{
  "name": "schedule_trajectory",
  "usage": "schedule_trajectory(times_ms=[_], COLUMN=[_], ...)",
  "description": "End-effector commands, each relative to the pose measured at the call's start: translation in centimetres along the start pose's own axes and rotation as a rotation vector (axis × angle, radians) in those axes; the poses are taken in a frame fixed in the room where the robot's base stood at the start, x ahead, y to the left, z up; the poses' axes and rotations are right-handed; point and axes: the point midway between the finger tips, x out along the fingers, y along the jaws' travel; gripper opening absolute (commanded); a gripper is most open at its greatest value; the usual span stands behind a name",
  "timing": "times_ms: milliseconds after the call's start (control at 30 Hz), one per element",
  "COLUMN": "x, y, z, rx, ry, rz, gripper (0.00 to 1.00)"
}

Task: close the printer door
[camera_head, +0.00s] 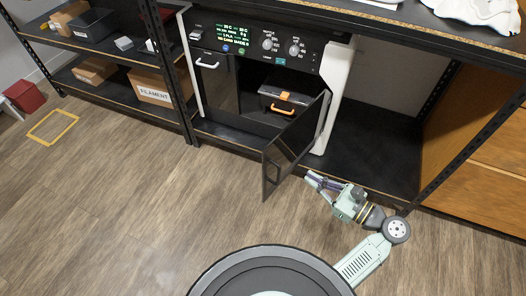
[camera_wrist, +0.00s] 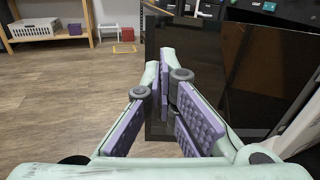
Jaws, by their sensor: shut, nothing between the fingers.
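The printer (camera_head: 262,38) stands on the shelf with its dark door (camera_head: 296,146) swung open toward me, hinged on the right side. Inside the opening sits a black box with an orange handle (camera_head: 285,100). My gripper (camera_head: 313,180) is shut and empty, just to the right of the door near its outer face. In the wrist view the gripper fingers (camera_wrist: 168,80) are pressed together in front of the dark door panel (camera_wrist: 190,50). I cannot tell whether the fingertips touch the door.
A black shelf rack (camera_head: 115,58) on the left holds bins and a cardboard box labelled FILAMENT (camera_head: 150,87). The shelf to the right of the printer (camera_head: 375,150) is bare. A red bin (camera_head: 24,95) stands far left. The wooden floor in front is clear.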

Motion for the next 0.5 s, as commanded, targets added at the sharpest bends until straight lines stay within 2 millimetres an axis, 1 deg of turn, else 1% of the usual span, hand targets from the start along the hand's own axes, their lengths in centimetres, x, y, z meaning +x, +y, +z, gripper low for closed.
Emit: schedule_trajectory(times_ms=[33,100,200,267,367,500], x=[-0.9,-1.4,-1.1,-0.3,1.4,4.5], y=[0.4,0.7,0.9,0.9,0.9,1.0], z=[-0.1,-0.2,-0.3,-0.2,-0.1,0.0], rx=[0.030,0.053,0.064,0.063,0.060,0.060], ry=[-0.012,-0.023,-0.027,-0.027,-0.026,-0.025], rz=[-0.004,-0.003,0.000,0.003,0.004,0.005], gripper=[0.00,0.00,0.00,0.00,0.00,0.00])
